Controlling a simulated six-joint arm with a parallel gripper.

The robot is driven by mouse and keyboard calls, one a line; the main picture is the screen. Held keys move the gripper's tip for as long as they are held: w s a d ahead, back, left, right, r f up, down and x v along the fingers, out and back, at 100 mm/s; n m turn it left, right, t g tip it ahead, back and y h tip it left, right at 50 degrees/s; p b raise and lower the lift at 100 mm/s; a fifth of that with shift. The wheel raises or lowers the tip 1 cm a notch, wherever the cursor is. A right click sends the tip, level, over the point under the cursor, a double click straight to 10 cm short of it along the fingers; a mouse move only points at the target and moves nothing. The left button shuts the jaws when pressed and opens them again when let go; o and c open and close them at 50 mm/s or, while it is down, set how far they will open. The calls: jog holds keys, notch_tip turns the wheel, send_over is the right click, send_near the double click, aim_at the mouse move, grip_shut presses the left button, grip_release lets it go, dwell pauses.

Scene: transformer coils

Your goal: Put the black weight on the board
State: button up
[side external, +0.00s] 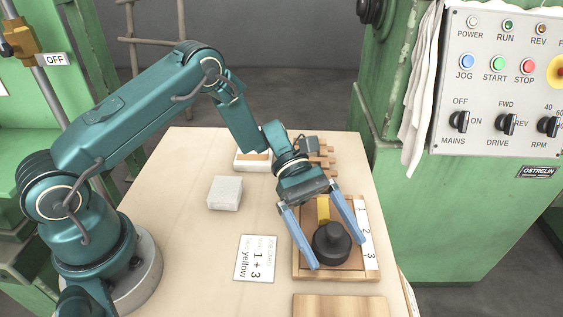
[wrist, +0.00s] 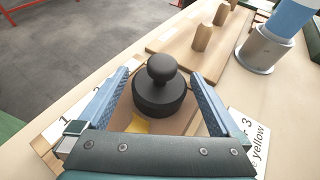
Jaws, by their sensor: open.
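The black weight (side external: 331,243), a squat cylinder with a round knob, stands upright over the near part of a wooden tray (side external: 298,272) with a white strip numbered 1, 2, 3. It also shows in the wrist view (wrist: 158,97). My gripper (side external: 337,253) is open, with one blue finger on each side of the weight; in the wrist view, gaps show between the fingers (wrist: 161,76) and the weight. A yellow piece (side external: 323,209) lies behind the weight, partly hidden.
A white card (side external: 256,259) reading "1 + 3 yellow" lies left of the tray. A white block (side external: 225,193), a white container (side external: 252,166) and a slatted wooden piece (side external: 323,159) are farther back. A green control cabinet (side external: 440,220) stands right of the table. The table's left middle is clear.

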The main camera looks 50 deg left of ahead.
jog(key=v, duration=1)
jog(key=shift+w+a+r, duration=0.1)
jog(key=shift+w+a, duration=0.05)
jog(key=shift+a, duration=0.25)
jog(key=shift+a+r, duration=0.25)
jog(key=shift+a, duration=0.15)
jog(key=shift+r+m, duration=0.3)
jog(key=s+a+r+m+t+y, duration=0.2)
jog(key=s+r+m+t+y, duration=0.2)
jog(key=s+m+y, duration=0.2)
jog(key=s+a+r+m+t+y, duration=0.3)
jog(key=s+r+m+t+y, duration=0.1)
jog(key=s+m+y, duration=0.3)
jog(key=shift+s+r+m+t, duration=0.4)
jog(key=shift+s+r+m, duration=0.4)
jog(key=shift+s, duration=0.55)
jog(key=shift+f, duration=0.15)
